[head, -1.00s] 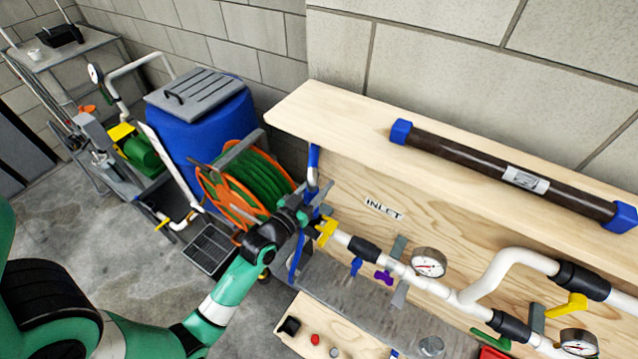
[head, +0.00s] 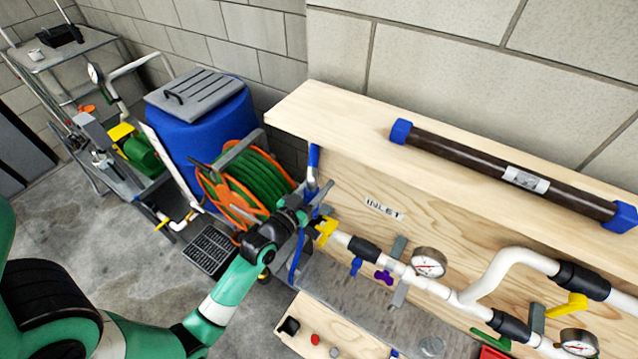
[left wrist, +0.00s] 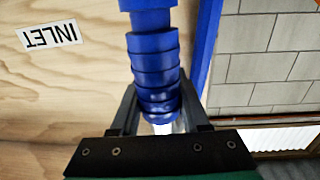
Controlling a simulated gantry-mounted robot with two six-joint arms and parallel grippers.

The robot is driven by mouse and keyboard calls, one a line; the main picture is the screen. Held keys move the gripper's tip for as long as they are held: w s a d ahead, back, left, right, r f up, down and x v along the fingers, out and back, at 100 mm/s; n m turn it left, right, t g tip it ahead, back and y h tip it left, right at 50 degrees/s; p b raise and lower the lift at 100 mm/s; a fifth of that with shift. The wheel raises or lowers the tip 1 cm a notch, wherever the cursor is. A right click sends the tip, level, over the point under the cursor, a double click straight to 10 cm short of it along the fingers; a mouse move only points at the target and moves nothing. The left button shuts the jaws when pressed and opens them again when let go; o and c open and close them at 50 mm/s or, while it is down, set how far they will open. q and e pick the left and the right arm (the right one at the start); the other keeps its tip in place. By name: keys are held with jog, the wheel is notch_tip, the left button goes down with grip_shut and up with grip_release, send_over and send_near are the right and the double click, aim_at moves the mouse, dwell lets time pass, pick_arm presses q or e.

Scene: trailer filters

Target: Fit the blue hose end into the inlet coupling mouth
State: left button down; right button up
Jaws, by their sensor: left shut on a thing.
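My left gripper (head: 308,214) is at the left end of the white pipe run, beside the yellow handle (head: 325,230). In the left wrist view its two fingers (left wrist: 160,112) are shut on the ribbed blue hose end (left wrist: 154,72), one finger on each side. A pale tip shows just past the blue ribs, between the fingers. In the head view, blue hose (head: 314,160) shows above the gripper and more hangs below it. The inlet coupling mouth is hidden behind the gripper, so I cannot tell whether the hose end touches it. My right gripper is not in view.
The INLET label (head: 384,209) is on the wooden back panel. Gauges and valves line the white pipe (head: 405,272). A brown filter tube (head: 510,170) lies on the wooden shelf (head: 345,112). A green hose reel (head: 250,185) and blue barrel (head: 205,125) stand left.

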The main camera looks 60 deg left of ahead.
pick_arm(q)
jog(key=shift+f, duration=0.1)
dwell(0.6)
jog(key=shift+f+b, duration=0.35)
jog(key=shift+b, duration=0.15)
jog(key=shift+f+b, duration=2.35)
jog(key=shift+f, duration=0.15)
jog(key=shift+c, duration=1.6)
grip_release()
jog(key=b+v, duration=0.2)
jog(key=v, duration=0.9)
jog(key=shift+s+d, duration=0.15)
jog(key=shift+s, duration=0.15)
